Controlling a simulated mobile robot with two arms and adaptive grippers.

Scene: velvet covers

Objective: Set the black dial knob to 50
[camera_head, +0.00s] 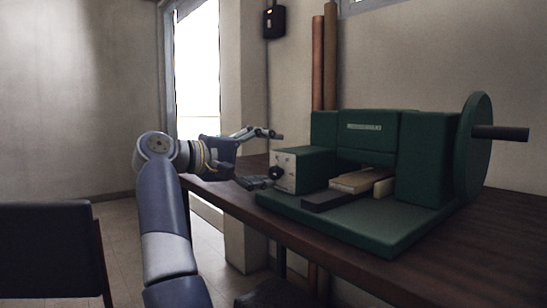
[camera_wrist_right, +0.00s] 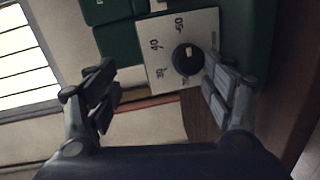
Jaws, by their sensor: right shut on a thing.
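The black dial knob (camera_wrist_right: 188,58) sits on a white dial plate (camera_wrist_right: 157,62) with the numbers 30, 40 and 50. A small pale mark shows on the knob's upper part; I cannot tell its exact reading. In the head view the knob (camera_head: 276,173) is on the left face of the green machine. My right gripper (camera_head: 270,158) is beside it, one finger above and one level with the knob. In the right wrist view the fingers (camera_wrist_right: 160,92) are spread wide. The right-hand finger is close to or touching the knob; nothing shows clamped between them. My left gripper is out of view.
The green machine (camera_head: 335,226) stands on a dark wooden table (camera_head: 480,240). It has a large wheel (camera_head: 472,150) with a handle at right, and blocks (camera_head: 360,180) on its base. A dark chair (camera_head: 45,250) stands at left.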

